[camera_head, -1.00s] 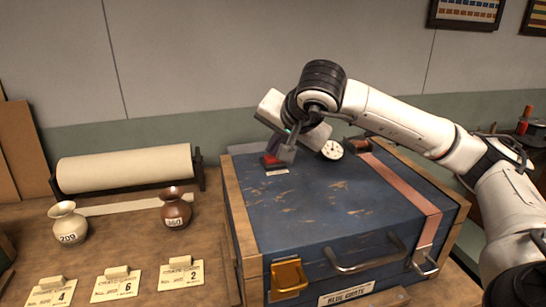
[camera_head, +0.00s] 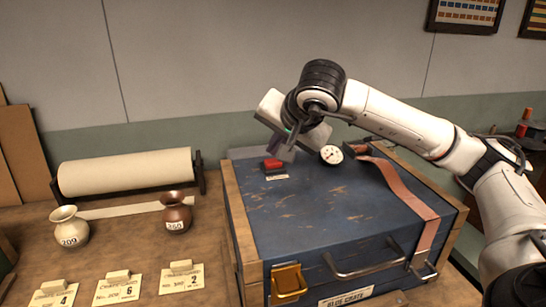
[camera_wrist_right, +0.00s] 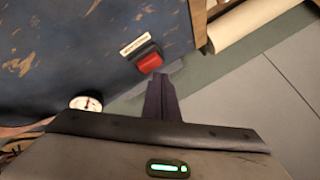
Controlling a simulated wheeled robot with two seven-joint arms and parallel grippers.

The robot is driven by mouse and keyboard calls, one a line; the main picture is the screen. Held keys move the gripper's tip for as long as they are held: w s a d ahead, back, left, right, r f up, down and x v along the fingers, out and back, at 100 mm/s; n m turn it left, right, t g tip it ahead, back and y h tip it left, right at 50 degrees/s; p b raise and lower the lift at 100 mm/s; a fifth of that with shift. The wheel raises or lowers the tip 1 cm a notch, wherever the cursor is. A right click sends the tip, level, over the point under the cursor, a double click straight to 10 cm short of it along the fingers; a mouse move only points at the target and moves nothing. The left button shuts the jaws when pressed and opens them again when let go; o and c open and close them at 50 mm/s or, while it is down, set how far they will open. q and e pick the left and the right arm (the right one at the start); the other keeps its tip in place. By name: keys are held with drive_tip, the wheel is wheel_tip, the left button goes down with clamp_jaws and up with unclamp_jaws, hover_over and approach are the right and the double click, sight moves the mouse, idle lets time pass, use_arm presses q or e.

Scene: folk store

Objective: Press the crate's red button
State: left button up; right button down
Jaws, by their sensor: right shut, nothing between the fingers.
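The blue crate (camera_head: 330,215) stands on the wooden bench, its worn blue lid edged with wood. The red button (camera_head: 273,163) sits in a dark housing near the lid's back left corner, with a small pale label in front. My right gripper (camera_head: 279,150) is shut and empty, pointing down just behind and above the button. In the right wrist view the red button (camera_wrist_right: 150,62) shows whole, just beyond the closed fingertips (camera_wrist_right: 160,78), with a seemingly small gap. My left gripper is out of view.
A white dial (camera_head: 331,155) and a reddish strap (camera_head: 405,190) are on the lid. A brass latch (camera_head: 288,284) and metal handle (camera_head: 366,264) are on the front. Left are a paper roll (camera_head: 125,172), a cream vase (camera_head: 68,228), a brown vase (camera_head: 175,213) and cards.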

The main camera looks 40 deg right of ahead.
sight(275, 163)
drive_tip(key=shift+r, duration=0.1)
wheel_tip(275, 163, up, 5)
drive_tip(key=p, duration=0.4)
idle(0.3)
idle(0.9)
